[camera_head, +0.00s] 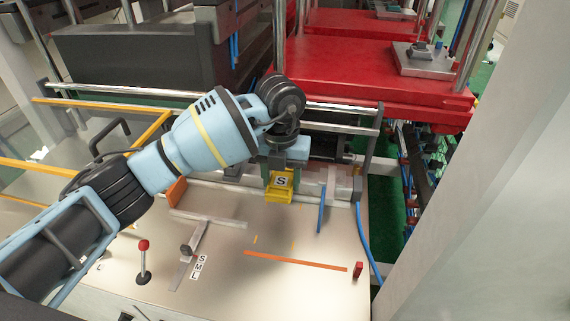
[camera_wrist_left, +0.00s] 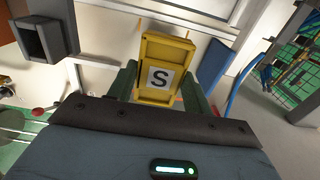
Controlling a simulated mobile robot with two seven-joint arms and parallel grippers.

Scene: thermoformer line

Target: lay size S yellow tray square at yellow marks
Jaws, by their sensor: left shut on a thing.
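The yellow tray (camera_head: 279,192), with a white label reading S, is held by my left gripper (camera_head: 283,172) above the pale table. In the left wrist view the tray (camera_wrist_left: 166,55) sits between the two green fingers of the left gripper (camera_wrist_left: 162,90), which are shut on its sides. Small yellow marks (camera_head: 254,239) show on the table in front of the tray, and a yellow line also shows beside it in the left wrist view. The tray hides part of the table behind it. My right gripper is not in view.
A blue upright strip (camera_head: 321,210) stands right of the tray. An orange line (camera_head: 295,261) and a small red block (camera_head: 358,269) lie nearer. A grey T-shaped piece (camera_head: 200,228), an S M L label (camera_head: 199,267) and a red-knobbed lever (camera_head: 143,262) are left. Red press plates (camera_head: 350,75) stand behind.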

